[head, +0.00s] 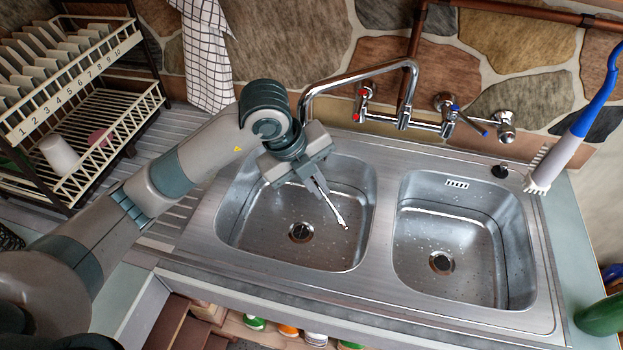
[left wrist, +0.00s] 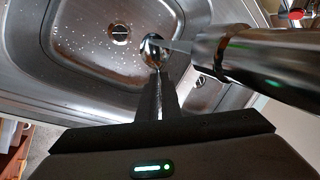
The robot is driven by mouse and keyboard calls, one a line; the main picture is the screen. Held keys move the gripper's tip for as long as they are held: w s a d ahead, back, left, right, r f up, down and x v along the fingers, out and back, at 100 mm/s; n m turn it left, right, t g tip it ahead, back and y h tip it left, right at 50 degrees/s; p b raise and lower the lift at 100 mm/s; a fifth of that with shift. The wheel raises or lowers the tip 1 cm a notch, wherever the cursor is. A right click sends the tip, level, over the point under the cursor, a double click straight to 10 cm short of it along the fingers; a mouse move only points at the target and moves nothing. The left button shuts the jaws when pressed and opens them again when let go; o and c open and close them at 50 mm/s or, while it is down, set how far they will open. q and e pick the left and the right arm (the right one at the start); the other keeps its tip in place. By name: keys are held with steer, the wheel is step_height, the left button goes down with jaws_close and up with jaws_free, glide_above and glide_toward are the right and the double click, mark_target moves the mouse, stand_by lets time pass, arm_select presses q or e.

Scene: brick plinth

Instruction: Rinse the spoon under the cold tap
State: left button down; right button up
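My left gripper (head: 319,186) is shut on the handle of a metal spoon (head: 335,210) above the left basin (head: 262,222). The spoon points down and to the right. In the left wrist view, the spoon's bowl (left wrist: 152,52) shows beyond my fingers (left wrist: 157,92), close to the end of the chrome spout (left wrist: 245,62). A thin pale streak, which looks like water, runs between spout and bowl. In the head view my wrist hides the spout's end. The cold tap (head: 446,103) has a blue mark and a blue-tipped lever; the hot tap (head: 367,90) has a red mark.
The right basin (head: 460,232) is empty. A dish rack (head: 70,125) with plates and a white cup (head: 59,156) stands at left. A checked towel (head: 207,55) hangs behind.

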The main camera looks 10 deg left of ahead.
arm_select(q)
steer(key=s+p, duration=0.1)
steer(key=s, duration=0.6)
steer(key=shift+s, duration=0.3)
arm_select(e)
steer(key=shift+r, duration=0.55)
arm_select(q)
steer(key=shift+r, duration=0.15)
arm_select(e)
steer(key=shift+d+r, duration=0.1)
stand_by(1.0)
